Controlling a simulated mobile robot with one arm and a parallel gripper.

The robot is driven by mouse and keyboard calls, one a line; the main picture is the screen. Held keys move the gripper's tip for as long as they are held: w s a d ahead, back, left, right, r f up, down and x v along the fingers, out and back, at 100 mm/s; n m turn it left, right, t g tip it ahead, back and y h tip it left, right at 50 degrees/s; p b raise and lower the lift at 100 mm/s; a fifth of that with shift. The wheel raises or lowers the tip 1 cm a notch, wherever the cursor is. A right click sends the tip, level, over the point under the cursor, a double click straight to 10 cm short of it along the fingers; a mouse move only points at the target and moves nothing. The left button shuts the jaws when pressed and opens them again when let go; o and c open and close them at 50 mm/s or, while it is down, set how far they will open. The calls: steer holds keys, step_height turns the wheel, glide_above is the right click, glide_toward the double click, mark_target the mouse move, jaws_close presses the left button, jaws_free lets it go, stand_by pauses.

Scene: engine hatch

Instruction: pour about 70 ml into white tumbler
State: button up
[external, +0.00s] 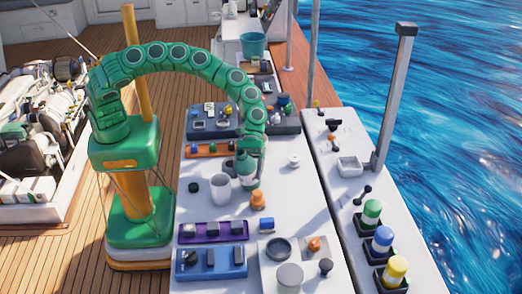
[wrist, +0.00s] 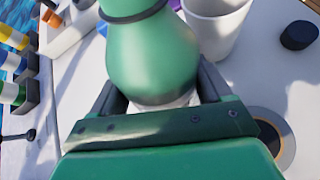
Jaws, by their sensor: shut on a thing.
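My gripper (external: 247,160) is shut on a green bottle (external: 248,182) with a dark band, above the white worktop. The bottle looks roughly upright in the external view. In the wrist view the green bottle (wrist: 152,55) fills the space between the jaws of my gripper (wrist: 163,95), and its far end runs out of the frame. The white tumbler (external: 220,189) stands upright on the worktop, just left of the bottle. In the wrist view the tumbler (wrist: 216,28) is right beside the bottle, partly cut off. The liquid level in either cannot be seen.
An orange item (external: 258,200) stands close below the bottle. A black cap (external: 194,187) lies left of the tumbler. Purple (external: 213,231) and blue (external: 211,262) trays hold small parts in front. A grey cup (external: 289,277) and a dark round dish (external: 279,248) stand nearby.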

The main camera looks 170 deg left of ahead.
steer(key=shift+f+n+t+h, duration=0.15)
steer(key=shift+n+t+h, duration=0.45)
steer(key=shift+t+h, duration=0.15)
